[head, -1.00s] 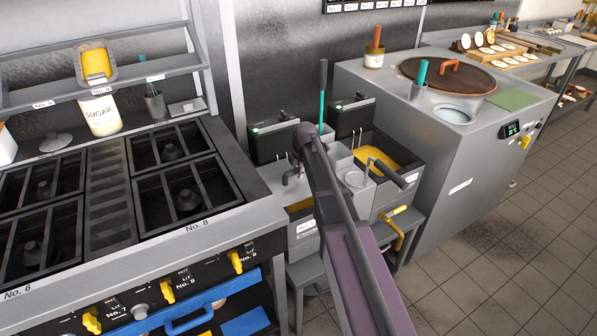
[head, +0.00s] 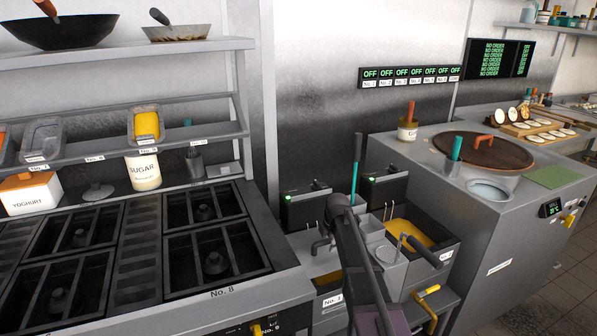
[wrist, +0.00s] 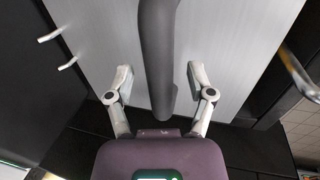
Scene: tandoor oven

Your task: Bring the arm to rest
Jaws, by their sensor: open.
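My gripper (wrist: 158,80) is open in the wrist view, its two pale fingers spread apart. A dark grey rounded bar (wrist: 157,50) passes between the fingers, with a gap on each side. I cannot tell what the bar belongs to. Behind it is a pale, brushed metal surface (wrist: 100,25). In the head view my arm (head: 358,245) reaches up from the bottom edge to the fryers, and my gripper cannot be made out there.
A fryer with yellow oil (head: 408,233) and a dark-handled basket (head: 425,251) stands right of my arm. The stove (head: 215,262) is at left, below a shelf (head: 100,150) with containers. The tandoor (head: 425,170), with a round brown lid (head: 484,152), stands at right.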

